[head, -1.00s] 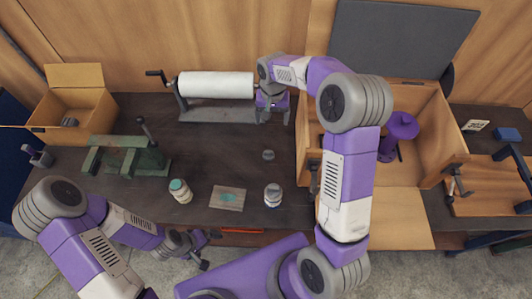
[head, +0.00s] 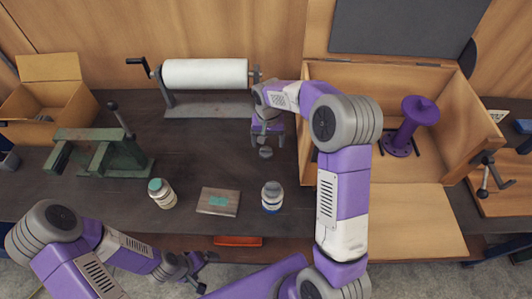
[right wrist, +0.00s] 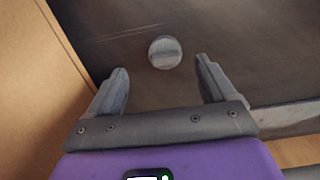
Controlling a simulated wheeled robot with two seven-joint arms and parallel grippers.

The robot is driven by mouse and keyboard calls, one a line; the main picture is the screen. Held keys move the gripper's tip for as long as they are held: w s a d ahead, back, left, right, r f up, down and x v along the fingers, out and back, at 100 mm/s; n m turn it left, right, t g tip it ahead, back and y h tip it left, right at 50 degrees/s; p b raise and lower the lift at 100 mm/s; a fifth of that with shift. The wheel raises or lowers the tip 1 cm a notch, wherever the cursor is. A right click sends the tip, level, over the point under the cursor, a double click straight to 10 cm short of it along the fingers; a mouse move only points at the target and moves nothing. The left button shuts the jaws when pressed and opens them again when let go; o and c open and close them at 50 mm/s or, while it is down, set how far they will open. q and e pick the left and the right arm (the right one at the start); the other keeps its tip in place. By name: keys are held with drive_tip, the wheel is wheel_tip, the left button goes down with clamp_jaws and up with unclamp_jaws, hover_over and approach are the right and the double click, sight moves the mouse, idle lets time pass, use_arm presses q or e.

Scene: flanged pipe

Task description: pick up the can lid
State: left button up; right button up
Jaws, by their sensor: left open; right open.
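The can lid (head: 265,152), a small round grey disc with a raised bar across its top, lies on the dark bench. It also shows in the right wrist view (right wrist: 165,53), a little beyond the fingertips and roughly centred between them. My right gripper (head: 267,143) is open and empty, pointing down just behind the lid in the head view; I cannot tell its exact height. Its two fingers (right wrist: 163,83) are spread wide in the right wrist view. My left gripper (head: 200,270) is open and empty, low in front of the bench.
Two jars (head: 161,193) (head: 272,197) stand near the front edge, with a small board (head: 218,201) between them. A white roll (head: 205,73) on a stand is behind. An open wooden box (head: 465,130) stands close on the right, and a green vice (head: 95,152) on the left.

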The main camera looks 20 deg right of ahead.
sight(266, 148)
drive_tip(key=f, duration=0.3)
drive_tip(key=f+b, duration=0.1)
drive_tip(key=f, duration=0.1)
drive_tip(key=shift+w+a+f, duration=0.1)
drive_tip(key=shift+w+f, duration=0.25)
drive_tip(key=shift+w, duration=0.05)
drive_tip(key=shift+r, duration=0.1)
drive_tip(key=c, duration=1.1)
